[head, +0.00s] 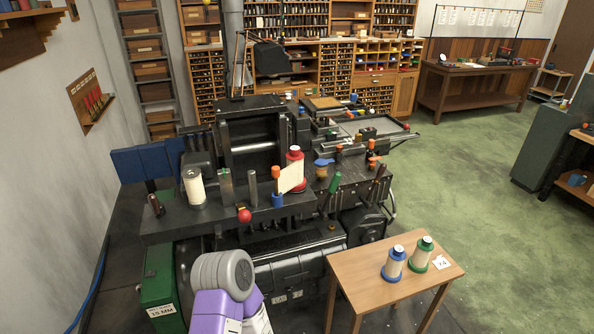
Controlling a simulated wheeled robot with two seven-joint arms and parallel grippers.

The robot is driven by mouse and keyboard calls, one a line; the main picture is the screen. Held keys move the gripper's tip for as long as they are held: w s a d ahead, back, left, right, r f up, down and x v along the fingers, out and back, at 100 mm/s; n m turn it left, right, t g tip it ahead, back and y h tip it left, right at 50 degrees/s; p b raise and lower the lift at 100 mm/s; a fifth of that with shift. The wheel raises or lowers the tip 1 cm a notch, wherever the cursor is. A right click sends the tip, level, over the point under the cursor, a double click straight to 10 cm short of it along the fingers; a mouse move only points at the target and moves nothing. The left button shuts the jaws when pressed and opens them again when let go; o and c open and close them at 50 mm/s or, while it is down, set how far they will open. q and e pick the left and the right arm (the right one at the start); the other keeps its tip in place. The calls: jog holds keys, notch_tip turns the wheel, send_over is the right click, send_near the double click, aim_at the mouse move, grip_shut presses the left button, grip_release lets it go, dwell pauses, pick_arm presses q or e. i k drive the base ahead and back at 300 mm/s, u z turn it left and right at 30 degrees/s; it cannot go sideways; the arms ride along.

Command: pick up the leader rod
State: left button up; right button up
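I cannot tell for sure which thing is the leader rod. On the dark top bar of the type caster (225,212) stand several upright rod-like pieces. One is an orange-topped piece in a blue base (277,199), beside a cream sheet (291,178). A green handle (335,182), a grey-green upright bar (226,187) and a short dark brown rod (155,205) also show. A white spool (194,187) stands at the left, and a red spool (295,157) stands behind the cream sheet. Neither gripper shows in the head view.
A red ball knob (244,215) sticks out at the machine's front. Green floor (470,170) is open to the right.

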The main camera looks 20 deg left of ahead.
aim_at(276, 170)
jog(key=u, duration=1.3)
